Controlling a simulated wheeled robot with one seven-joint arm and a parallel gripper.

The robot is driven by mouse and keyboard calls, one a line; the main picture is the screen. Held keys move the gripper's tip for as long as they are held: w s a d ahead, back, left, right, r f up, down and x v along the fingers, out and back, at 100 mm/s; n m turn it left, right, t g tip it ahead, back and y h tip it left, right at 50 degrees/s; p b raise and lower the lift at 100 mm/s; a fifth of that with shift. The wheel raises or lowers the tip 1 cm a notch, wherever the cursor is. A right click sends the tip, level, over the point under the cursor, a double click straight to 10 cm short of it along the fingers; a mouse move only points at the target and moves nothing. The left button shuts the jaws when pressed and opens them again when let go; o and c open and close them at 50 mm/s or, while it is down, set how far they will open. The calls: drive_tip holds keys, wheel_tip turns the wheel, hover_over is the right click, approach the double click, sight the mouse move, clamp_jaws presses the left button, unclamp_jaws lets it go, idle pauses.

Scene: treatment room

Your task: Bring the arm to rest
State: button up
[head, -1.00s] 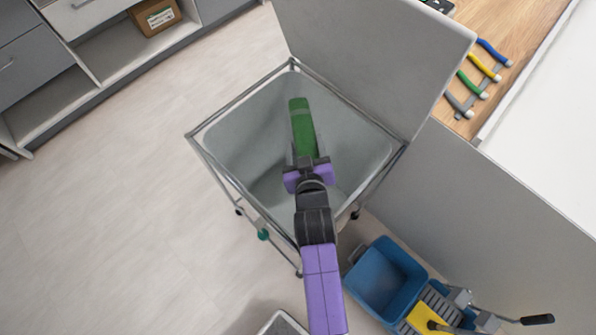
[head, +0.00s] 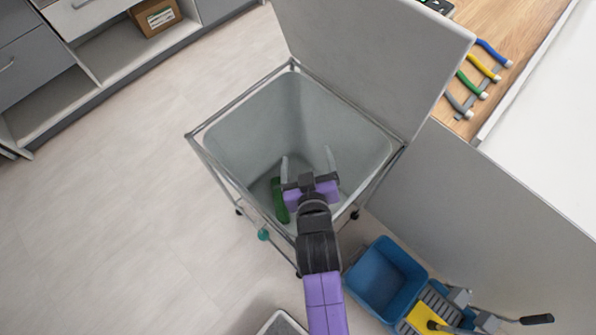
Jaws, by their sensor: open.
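My gripper (head: 308,163) is over the open grey bin, its two fingers spread apart with nothing between them. A green object (head: 279,200) lies low inside the bin (head: 375,140), to the left of my gripper and partly hidden by it. My purple and black arm reaches up from the bottom of the head view.
The bin's raised lid (head: 385,50) stands behind it. A blue mop bucket (head: 385,280) is at lower right. A cabinet with a cardboard box (head: 157,16) is at upper left. The floor on the left is clear.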

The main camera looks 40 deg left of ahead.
drive_tip(key=v, duration=0.2)
drive_tip(key=shift+s+d+r, duration=0.1)
drive_tip(key=shift+s+d, duration=0.05)
drive_tip(key=shift+s, duration=0.1)
